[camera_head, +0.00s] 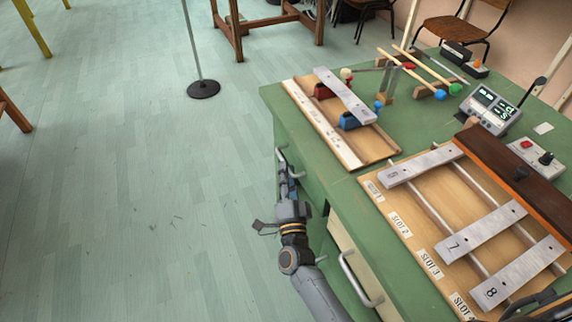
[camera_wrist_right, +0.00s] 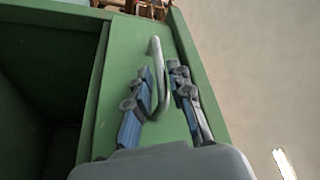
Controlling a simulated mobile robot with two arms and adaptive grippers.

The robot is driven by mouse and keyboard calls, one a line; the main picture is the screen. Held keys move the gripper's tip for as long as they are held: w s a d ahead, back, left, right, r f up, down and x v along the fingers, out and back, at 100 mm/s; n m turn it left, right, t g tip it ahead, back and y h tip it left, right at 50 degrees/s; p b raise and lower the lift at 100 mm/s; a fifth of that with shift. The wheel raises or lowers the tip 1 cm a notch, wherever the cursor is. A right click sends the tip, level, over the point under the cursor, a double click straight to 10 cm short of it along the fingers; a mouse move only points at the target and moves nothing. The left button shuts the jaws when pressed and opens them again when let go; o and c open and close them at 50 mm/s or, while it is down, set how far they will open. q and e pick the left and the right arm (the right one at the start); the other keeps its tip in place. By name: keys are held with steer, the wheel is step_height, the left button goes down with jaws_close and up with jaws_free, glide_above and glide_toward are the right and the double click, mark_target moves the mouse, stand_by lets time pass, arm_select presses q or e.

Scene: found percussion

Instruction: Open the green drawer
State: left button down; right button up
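The green drawer front (camera_wrist_right: 122,75) fills the middle of the right wrist view, with a metal bar handle (camera_wrist_right: 157,62) on it. In the head view the handle (camera_head: 283,160) shows at the left side of the green desk. My right gripper (camera_head: 286,180) is at this handle. In the wrist view its two fingers (camera_wrist_right: 163,100) stand apart, one on each side of the handle's bar; contact is not clear. Whether the drawer front stands out from the desk is hard to tell. My left gripper is not in view.
A cream drawer with a metal handle (camera_head: 354,277) is nearer, past a dark gap. The green desk top (camera_head: 350,192) holds metal bars, wooden frames, mallets and a small display device (camera_head: 490,108). A stand (camera_head: 203,89) is on the floor, which is clear left of my gripper.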

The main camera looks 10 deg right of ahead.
steer(key=shift+x, duration=1.4)
jaws_close()
